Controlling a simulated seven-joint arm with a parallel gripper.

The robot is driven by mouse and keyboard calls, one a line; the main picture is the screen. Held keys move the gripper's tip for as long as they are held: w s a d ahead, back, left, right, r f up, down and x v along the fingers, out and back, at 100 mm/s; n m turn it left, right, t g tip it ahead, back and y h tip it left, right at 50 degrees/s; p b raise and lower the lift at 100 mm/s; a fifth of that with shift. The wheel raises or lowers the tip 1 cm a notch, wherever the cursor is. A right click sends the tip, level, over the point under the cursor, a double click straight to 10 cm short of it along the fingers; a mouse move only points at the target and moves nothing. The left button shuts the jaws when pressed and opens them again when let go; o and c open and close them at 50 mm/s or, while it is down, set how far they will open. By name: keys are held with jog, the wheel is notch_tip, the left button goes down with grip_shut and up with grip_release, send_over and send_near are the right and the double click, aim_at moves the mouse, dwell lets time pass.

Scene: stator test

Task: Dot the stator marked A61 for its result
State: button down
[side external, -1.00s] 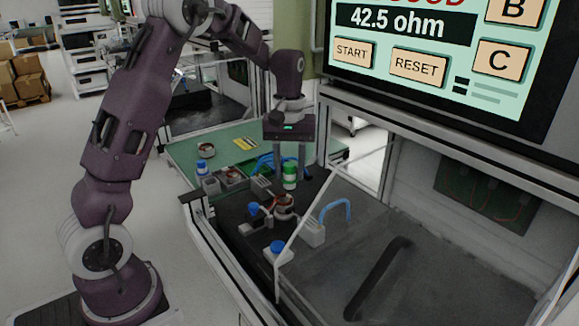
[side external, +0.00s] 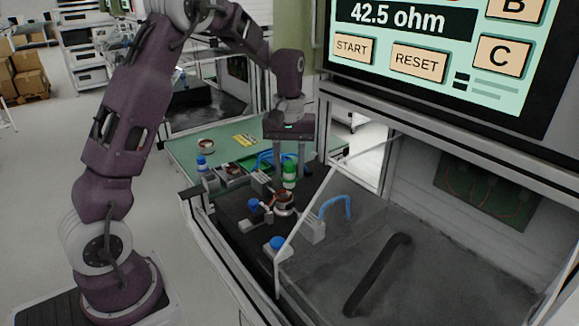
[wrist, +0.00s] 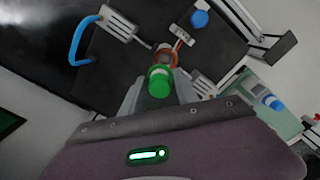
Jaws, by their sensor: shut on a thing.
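My gripper (side external: 289,162) points down over the test bench and is shut on a green-capped dotting bottle (side external: 289,174). The bottle also shows in the wrist view (wrist: 158,83), between the fingers. A copper-wound stator (side external: 284,203) sits among the test clamps, just below and in front of the bottle. In the wrist view this stator (wrist: 165,56) is partly hidden behind the bottle. I cannot tell whether they touch. A second stator (side external: 206,146) lies on the green mat behind. No A61 mark is legible on either. The screen (side external: 400,40) reads 42.5 ohm.
Blue-topped parts (side external: 277,244) and grey clamp blocks crowd the stator. A blue handle (side external: 336,206) stands to its right, near a clear slanted guard. A blue-capped bottle (side external: 203,164) stands by the green mat (side external: 185,152). The mat's middle is mostly clear.

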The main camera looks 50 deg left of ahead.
jog(key=shift+r, duration=2.9)
jog(key=shift+a, duration=0.1)
jog(key=s+a+f+n, duration=0.2)
jog(key=s+a, duration=0.1)
jog(key=a, duration=0.6)
jog(key=s+a+f+n, duration=0.2)
jog(key=s+a, duration=0.1)
jog(key=a, duration=0.6)
jog(key=s+a+f+n, duration=0.2)
jog(key=s+a, duration=0.1)
jog(key=a, duration=0.6)
jog(key=f, duration=1)
jog(key=shift+s+a, duration=0.25)
jog(key=shift+s, duration=0.15)
jog(key=shift+f, duration=0.25)
